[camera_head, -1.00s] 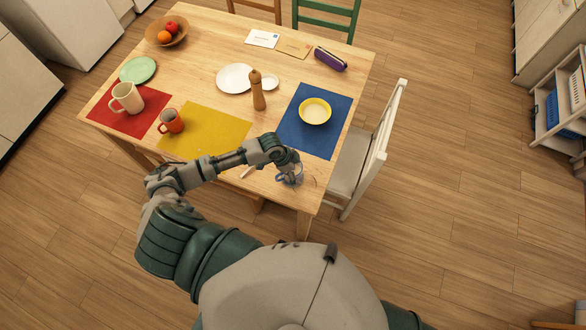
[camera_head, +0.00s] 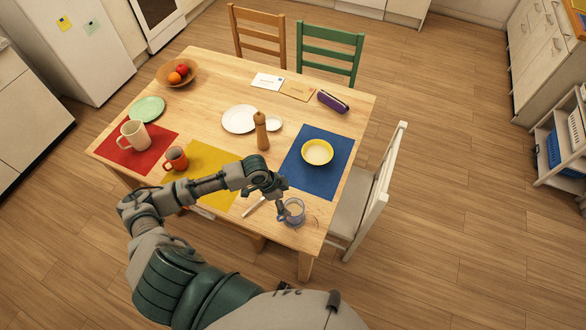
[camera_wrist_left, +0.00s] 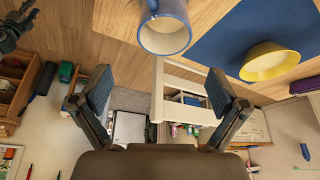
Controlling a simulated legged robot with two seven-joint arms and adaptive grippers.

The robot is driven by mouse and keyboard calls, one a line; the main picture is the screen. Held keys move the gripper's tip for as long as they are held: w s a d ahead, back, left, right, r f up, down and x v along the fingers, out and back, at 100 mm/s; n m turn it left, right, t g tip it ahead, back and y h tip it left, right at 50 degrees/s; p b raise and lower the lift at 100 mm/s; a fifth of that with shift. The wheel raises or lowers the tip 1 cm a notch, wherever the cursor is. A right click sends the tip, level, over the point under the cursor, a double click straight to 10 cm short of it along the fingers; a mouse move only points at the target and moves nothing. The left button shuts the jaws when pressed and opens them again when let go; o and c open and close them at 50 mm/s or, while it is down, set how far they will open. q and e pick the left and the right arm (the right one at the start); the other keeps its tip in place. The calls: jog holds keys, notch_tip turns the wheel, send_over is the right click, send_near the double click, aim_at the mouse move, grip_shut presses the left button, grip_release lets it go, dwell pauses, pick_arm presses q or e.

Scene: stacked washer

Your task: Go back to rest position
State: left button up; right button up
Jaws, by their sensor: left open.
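My left arm reaches in from the left over the near edge of the table in the head view. Its gripper (camera_head: 281,206) is just left of a grey-blue mug (camera_head: 293,212) near the table's front right corner. In the left wrist view the two fingers (camera_wrist_left: 158,88) are spread wide with nothing between them. The mug (camera_wrist_left: 165,30) stands beyond the fingertips there, apart from them. My right gripper is not seen in the head view.
A white chair (camera_head: 380,195) stands at the right side.

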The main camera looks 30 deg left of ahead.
pick_arm(q)
jog(key=shift+s+a+f, duration=0.15)
jog(key=shift+a+f, duration=0.05)
jog(key=s+d+f+n+t, duration=0.2)
jog(key=s+d+f+n, duration=0.2)
jog(key=s+d, duration=0.35)
jog(key=s+a+n+y, duration=0.4)
jog(key=s+a+n, duration=0.15)
jog(key=s, duration=0.35)
notch_tip(320, 180, down, 28)
jog(key=s+g, duration=0.2)
jog(key=s+a+f, duration=0.2)
jog(key=s+f, duration=0.6)
jog(key=s+a+f+g, duration=0.1)
jog(key=s+f, duration=0.7)
jog(key=s, duration=0.1)
jog(key=shift+s+a+b, duration=0.2)
jog(key=shift+a+b, duration=0.1)
jog(key=shift+a, duration=0.1)
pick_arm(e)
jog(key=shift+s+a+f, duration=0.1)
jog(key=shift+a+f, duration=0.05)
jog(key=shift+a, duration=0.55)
